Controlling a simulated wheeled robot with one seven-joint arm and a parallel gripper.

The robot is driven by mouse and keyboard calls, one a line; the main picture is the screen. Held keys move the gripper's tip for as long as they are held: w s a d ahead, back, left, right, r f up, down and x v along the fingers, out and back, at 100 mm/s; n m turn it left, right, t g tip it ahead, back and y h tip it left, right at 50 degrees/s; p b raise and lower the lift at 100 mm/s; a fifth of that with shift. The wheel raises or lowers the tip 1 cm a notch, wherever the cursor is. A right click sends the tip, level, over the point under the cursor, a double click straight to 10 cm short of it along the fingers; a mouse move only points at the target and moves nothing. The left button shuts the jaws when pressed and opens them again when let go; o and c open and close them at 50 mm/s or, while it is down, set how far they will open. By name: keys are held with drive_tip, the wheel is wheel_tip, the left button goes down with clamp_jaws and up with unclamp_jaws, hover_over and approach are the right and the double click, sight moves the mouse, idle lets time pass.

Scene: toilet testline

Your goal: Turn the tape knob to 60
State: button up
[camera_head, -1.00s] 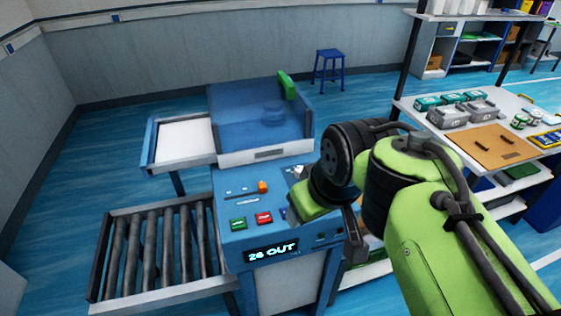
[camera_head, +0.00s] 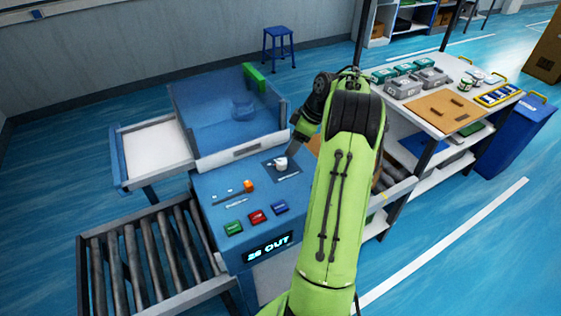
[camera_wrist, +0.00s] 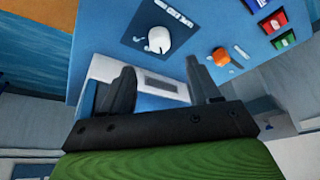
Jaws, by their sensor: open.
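A white round knob (camera_head: 281,164) sits on a dark dial plate on the sloped blue console (camera_head: 215,205). In the wrist view the knob (camera_wrist: 158,40) and its plate lie in the upper middle, beyond the fingertips; the plate's markings are too small to read. My gripper (camera_wrist: 163,76) is open and empty, its two dark fingers spread apart. In the head view my gripper is mostly hidden by my arm, close to the knob's upper right. No contact with the knob shows. The console display (camera_head: 267,247) appears to read "26 OUT".
An orange knob (camera_head: 248,186) and green (camera_head: 233,228), red (camera_head: 257,216) and blue (camera_head: 280,207) buttons share the console. A blue bin (camera_head: 215,160) stands behind, a roller conveyor (camera_head: 140,250) at left.

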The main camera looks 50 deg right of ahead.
sight(282, 161)
drive_tip(key=x, duration=0.9)
drive_tip(key=shift+w+b, duration=0.15)
drive_tip(key=shift+b, duration=0.2)
drive_tip(key=c, duration=1)
